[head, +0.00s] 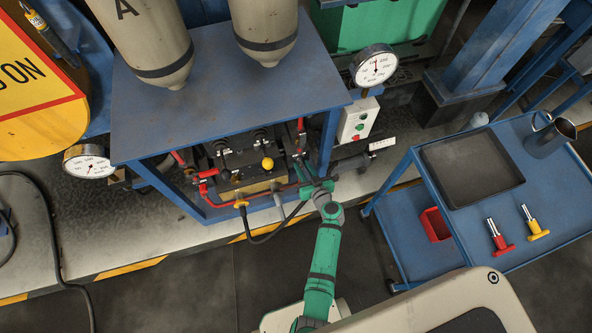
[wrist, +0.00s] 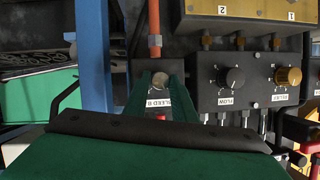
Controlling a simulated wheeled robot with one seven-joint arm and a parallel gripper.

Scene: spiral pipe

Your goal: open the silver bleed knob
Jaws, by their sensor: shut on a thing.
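The silver bleed knob (wrist: 160,79) shows in the wrist view as a small round grey disc on a dark block. A white label reading "BLEED B" (wrist: 158,99) sits just below it, partly covered by a finger. My gripper (wrist: 161,84) has its two green fingers on either side of the knob and is shut on it. In the head view my gripper (head: 318,186) reaches to the right front of the dark valve unit under the blue bench, and the knob is hidden there.
Beside it are a black flow knob (wrist: 232,77) and a brass relief knob (wrist: 288,76). A blue bench leg (wrist: 92,60) stands close on the left in the wrist view. In the head view a black hose (head: 262,238) loops nearby, and a blue cart (head: 400,200) stands right.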

